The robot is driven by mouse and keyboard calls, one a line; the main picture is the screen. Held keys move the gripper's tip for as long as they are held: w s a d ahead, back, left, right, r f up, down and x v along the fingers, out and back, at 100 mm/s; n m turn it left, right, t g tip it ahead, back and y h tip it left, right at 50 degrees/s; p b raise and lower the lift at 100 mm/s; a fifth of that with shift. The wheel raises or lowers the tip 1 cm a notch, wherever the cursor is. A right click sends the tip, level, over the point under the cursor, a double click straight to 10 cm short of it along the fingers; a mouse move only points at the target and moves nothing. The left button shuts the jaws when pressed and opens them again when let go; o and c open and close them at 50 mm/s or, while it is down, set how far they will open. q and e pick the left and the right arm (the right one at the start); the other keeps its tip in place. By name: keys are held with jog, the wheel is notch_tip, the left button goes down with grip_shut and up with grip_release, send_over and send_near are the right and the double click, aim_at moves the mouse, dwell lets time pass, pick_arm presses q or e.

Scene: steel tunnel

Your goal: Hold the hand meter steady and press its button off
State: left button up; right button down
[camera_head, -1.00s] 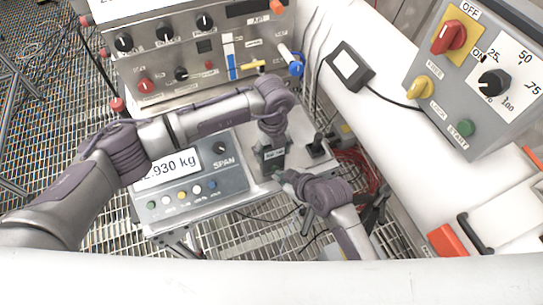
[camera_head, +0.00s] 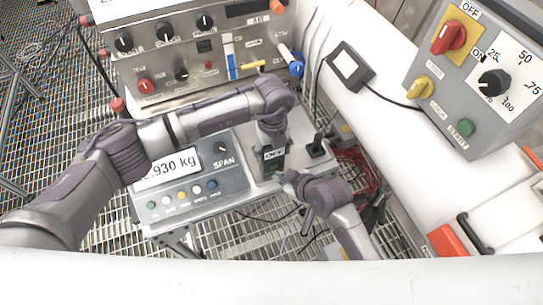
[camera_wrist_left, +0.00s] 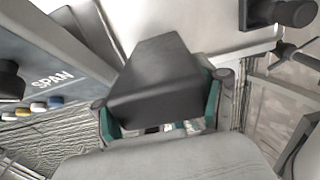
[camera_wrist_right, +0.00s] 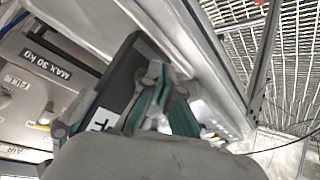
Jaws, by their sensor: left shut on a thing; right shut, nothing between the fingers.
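The hand meter (camera_head: 273,163) is a dark box with a small display that seems to read OFF. It stands upright at the right end of the pale bench top, beside the scale unit. My left gripper (camera_head: 271,143) is shut on it from above; the left wrist view shows the dark body (camera_wrist_left: 155,85) between the green-padded fingers. My right gripper (camera_head: 284,178) is shut and empty, its tips close to the meter's lower right side. The right wrist view shows the fingertips (camera_wrist_right: 160,85) beside the meter (camera_wrist_right: 122,75); contact cannot be told. The button is hidden.
The scale unit (camera_head: 190,187) with the SPAN knob and several buttons lies left of the meter. A black joystick-like part (camera_head: 317,148) stands close on the right. A knob panel (camera_head: 190,50) rises behind. A grey switch box (camera_head: 475,80) is at the right.

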pick_arm(q)
jog(key=shift+f, duration=0.1)
pick_arm(e)
jog(key=s+d, duration=0.2)
jog(key=s, duration=0.3)
jog(key=shift+s+d, duration=0.15)
jog(key=shift+s, duration=0.15)
dwell(0.5)
pick_arm(q)
jog(key=o, duration=1.3)
jog(key=shift+o, duration=0.3)
